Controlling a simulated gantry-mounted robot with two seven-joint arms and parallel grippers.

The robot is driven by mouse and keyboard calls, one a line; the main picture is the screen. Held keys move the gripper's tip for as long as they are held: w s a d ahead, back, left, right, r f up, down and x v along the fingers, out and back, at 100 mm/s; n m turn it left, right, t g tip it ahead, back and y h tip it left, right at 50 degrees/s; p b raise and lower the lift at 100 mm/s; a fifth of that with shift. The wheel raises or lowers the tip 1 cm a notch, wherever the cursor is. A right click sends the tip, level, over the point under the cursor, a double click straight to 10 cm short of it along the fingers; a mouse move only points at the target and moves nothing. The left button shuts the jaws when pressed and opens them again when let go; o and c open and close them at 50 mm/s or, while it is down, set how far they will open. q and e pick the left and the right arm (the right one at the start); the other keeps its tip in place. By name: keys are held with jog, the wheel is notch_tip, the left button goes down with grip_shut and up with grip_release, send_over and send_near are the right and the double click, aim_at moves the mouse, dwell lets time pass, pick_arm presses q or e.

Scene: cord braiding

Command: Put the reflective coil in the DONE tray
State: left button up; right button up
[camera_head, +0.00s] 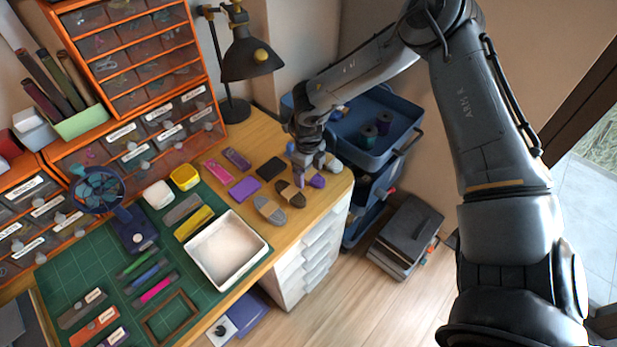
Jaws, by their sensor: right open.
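I cannot tell which, if either, is the reflective coil. A white open tray (225,250) stands on the green mat and looks empty. I can read no DONE label on it. My right gripper (308,174) is open, low over the desk's right end, beside a small purple piece (317,181). Whether it touches that piece is unclear. The hanks are just left of and below it. My left gripper is out of view.
A black lamp (238,65) and orange drawer cabinets (130,135) line the back. Purple, pink and black pieces lie near the hanks. The green cutting mat (75,255) holds tools and a brown frame (171,318). A blue cart (372,150) with spools stands right of the desk.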

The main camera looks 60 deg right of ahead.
jog(key=c, duration=1.2)
jog(key=shift+r, duration=0.1)
